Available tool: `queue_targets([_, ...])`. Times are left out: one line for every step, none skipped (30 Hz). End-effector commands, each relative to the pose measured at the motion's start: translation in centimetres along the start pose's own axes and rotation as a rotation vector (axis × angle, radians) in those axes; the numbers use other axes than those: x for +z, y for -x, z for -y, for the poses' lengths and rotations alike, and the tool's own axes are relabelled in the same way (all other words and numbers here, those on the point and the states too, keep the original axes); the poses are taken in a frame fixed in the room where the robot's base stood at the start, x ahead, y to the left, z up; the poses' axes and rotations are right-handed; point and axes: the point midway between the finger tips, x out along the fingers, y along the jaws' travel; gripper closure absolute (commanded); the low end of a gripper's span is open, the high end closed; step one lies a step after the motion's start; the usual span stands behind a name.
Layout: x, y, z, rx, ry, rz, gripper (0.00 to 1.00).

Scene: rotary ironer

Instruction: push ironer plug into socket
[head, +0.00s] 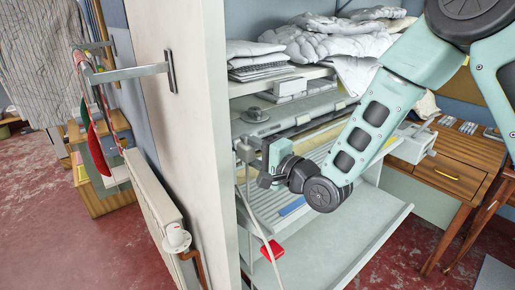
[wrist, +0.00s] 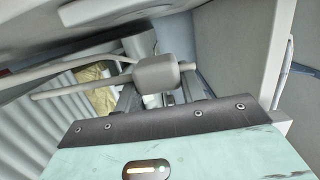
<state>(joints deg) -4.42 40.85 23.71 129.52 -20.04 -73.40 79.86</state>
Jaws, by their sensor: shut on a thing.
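My gripper (head: 256,166) is at the left side of the open cabinet, close to the inner face of its side wall. In the wrist view the two dark fingers (wrist: 158,96) are closed around a grey, rounded plug (wrist: 156,74). Pale cables run from the plug towards the left. In the head view a small grey body that looks like the plug (head: 245,150) shows at the fingertips, with a cable hanging below. The ironer (head: 290,117), a pale machine with a long bar, sits on the shelf behind my gripper. I cannot make out the socket; the plug's front is hidden.
The cabinet side wall (head: 185,90) stands directly left of my gripper. Folded linen (head: 315,43) lies on the upper shelf. A red object (head: 271,250) lies on the lower board (head: 345,235). A radiator (head: 152,205) is outside left, a wooden desk (head: 457,160) at right.

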Motion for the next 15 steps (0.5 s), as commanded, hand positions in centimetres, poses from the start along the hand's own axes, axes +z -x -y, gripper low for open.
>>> queue_targets([0.6,-0.1,0.0,-0.001,0.000,0.003,0.83])
queue_targets([0.8,-0.1,0.0,-0.001,-0.001,0.002,0.83])
queue_targets([1.2,-0.2,0.0,-0.002,0.000,0.002,0.83])
queue_targets([1.4,-0.2,0.0,-0.002,0.000,0.003,0.83])
queue_targets([1.6,-0.3,0.1,-0.002,0.000,0.003,0.83])
queue_targets([1.9,-0.3,0.0,-0.002,0.000,0.001,0.83])
queue_targets([2.0,-0.3,0.0,-0.002,0.000,0.001,0.83])
queue_targets([2.2,-0.4,0.0,-0.002,0.000,0.001,0.83])
queue_targets([2.4,-0.4,0.0,-0.002,0.000,0.001,0.83])
queue_targets([2.5,-0.4,0.0,-0.001,0.000,0.002,0.83])
queue_targets([2.6,-0.4,0.0,-0.001,0.000,0.002,0.83])
queue_targets([2.7,-0.4,0.0,-0.001,0.000,0.001,0.83])
queue_targets([2.8,-0.4,0.0,-0.001,0.000,0.001,0.83])
queue_targets([2.8,-0.4,0.0,-0.001,0.000,0.000,0.83])
queue_targets([2.8,-0.4,0.0,-0.001,0.000,0.000,0.83])
